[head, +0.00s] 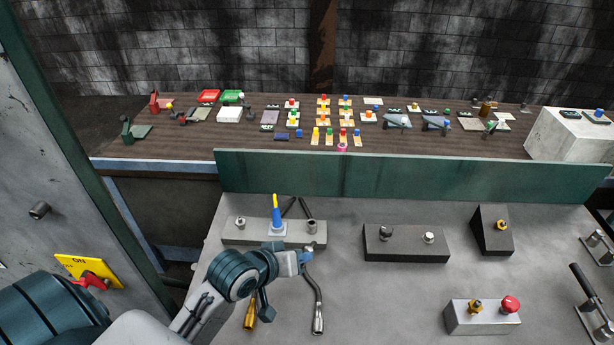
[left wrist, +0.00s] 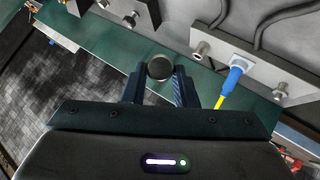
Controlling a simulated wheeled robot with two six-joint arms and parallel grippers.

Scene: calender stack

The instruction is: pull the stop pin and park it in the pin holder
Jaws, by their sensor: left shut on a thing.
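My left gripper (head: 305,258) is just in front of the right end of a light grey block (head: 232,236). In the left wrist view its fingers (left wrist: 159,76) are shut on a dark, round-ended piece (left wrist: 159,67), which looks like the stop pin. I cannot tell whether it is clear of any hole. The grey block carries a metal knob (head: 240,222) at its left, another (head: 311,227) at its right and a blue-and-yellow piece (head: 276,215) between. A dark block (head: 405,250) with two metal fittings stands to the right. Which block is the pin holder is unclear. My right gripper is out of view.
A bent metal handle (head: 318,300) and an orange-ended one (head: 250,312) lie in front of the grey block. A green rail (head: 400,175) runs behind. A red-button box (head: 482,320) and an angled dark block (head: 492,235) are at right. Grey surface between them is clear.

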